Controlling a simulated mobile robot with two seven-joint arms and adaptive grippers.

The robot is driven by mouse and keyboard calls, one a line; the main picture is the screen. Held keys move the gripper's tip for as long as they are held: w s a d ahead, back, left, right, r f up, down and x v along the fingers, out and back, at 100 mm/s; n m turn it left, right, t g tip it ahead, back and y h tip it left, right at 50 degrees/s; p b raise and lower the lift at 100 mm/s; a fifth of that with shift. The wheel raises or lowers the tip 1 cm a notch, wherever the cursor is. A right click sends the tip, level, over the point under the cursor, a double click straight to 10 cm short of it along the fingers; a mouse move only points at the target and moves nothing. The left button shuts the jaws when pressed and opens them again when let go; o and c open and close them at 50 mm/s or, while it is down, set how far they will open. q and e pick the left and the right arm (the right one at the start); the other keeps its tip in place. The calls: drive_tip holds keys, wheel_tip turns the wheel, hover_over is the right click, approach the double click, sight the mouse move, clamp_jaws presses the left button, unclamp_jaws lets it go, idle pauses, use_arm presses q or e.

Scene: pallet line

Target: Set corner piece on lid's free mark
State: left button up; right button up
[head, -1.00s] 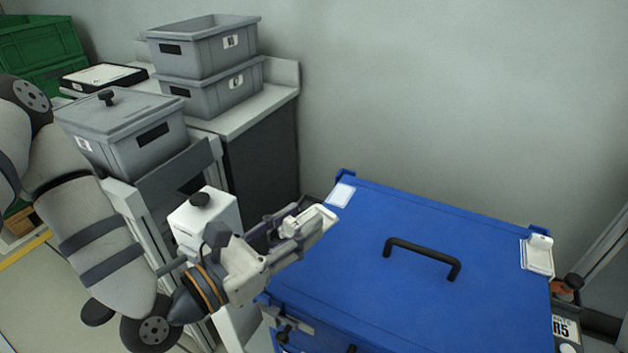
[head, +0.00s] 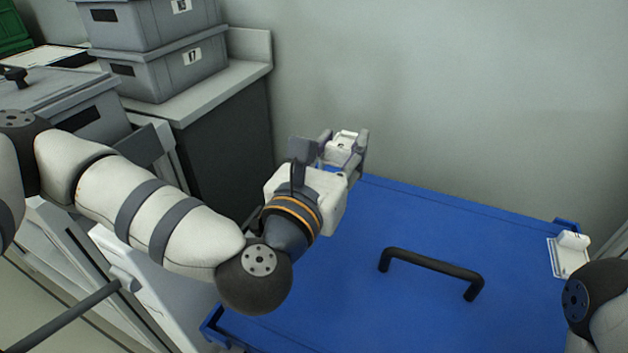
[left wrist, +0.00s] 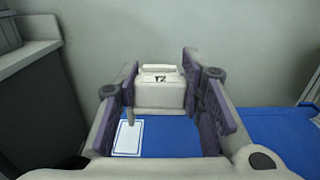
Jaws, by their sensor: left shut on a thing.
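My left gripper (head: 343,155) is shut on a white corner piece (head: 343,138) over the far left corner of the blue lid (head: 350,300). In the left wrist view the corner piece (left wrist: 160,92) sits between the fingertips with a short dark label. The free mark, a white rectangle with a thin outline (left wrist: 128,140), lies bare on the lid below and left of the piece. It is hidden behind my gripper in the head view. The piece appears apart from the lid; the exact gap cannot be told. My right gripper is out of view.
Another white corner piece (head: 572,243) stands at the lid's far right corner. A black handle (head: 430,265) rises mid-lid. Grey bins (head: 165,70) stand on a bench at left. A wall is close behind. My right arm shows at the right edge.

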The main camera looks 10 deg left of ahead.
use_arm(q)
drive_tip(key=w+a+f, duration=0.1)
drive_tip(key=f, duration=0.1)
drive_tip(key=w+a+f, duration=0.3)
drive_tip(key=f, duration=0.1)
drive_tip(key=shift+w+a+f+b, duration=0.1)
drive_tip(key=shift+w+a+b, duration=0.25)
drive_tip(key=shift+w, duration=0.05)
drive_tip(key=f, duration=0.4)
drive_tip(key=shift+w+a+f+b, duration=0.1)
drive_tip(key=shift+w+a+b, duration=0.2)
drive_tip(key=shift+w, duration=0.05)
drive_tip(key=shift+f+b, duration=0.5)
drive_tip(key=shift+f, duration=0.05)
drive_tip(key=o, duration=1.2)
drive_tip(key=shift+o, duration=0.2)
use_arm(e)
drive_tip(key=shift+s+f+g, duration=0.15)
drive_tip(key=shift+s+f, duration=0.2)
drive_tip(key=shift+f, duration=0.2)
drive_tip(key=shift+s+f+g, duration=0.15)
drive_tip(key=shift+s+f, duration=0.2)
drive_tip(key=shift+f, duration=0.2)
